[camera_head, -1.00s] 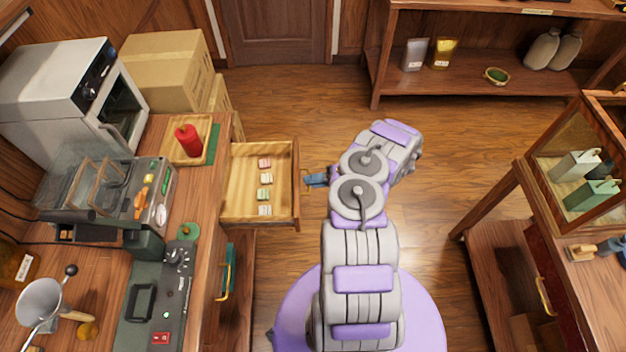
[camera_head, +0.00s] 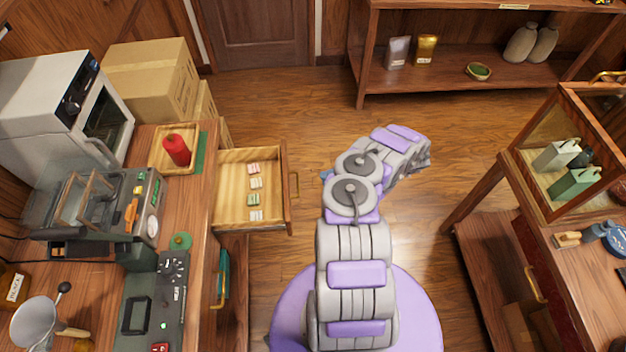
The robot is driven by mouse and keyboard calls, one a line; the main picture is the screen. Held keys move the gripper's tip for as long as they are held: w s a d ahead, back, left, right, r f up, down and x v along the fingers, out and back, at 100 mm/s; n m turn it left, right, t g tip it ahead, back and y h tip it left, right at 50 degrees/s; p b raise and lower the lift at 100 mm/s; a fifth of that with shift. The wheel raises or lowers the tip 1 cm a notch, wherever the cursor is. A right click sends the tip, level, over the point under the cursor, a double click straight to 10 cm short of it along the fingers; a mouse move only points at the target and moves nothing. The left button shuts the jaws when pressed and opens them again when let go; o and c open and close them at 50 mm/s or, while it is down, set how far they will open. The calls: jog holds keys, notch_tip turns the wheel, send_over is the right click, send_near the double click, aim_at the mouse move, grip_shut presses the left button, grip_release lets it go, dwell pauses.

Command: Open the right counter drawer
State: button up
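An upper counter drawer (camera_head: 287,217) on the left counter stands pulled well out. Several small wrapped pieces (camera_head: 254,199) lie in a row inside it. My gripper is almost wholly hidden behind my arm. Only a small blue bit (camera_head: 325,175) of it shows, to the right of the handle with a gap between. Its fingers cannot be made out.
Below the drawer, a green item with a brass handle (camera_head: 221,290) shows at the counter front. A display case stands on the right table (camera_head: 590,255). A low shelf (camera_head: 450,85) is at the back. The floor (camera_head: 290,110) between them is clear.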

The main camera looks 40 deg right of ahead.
jog(key=v, duration=0.7)
jog(key=shift+s+d, duration=0.25)
jog(key=shift+d, duration=0.05)
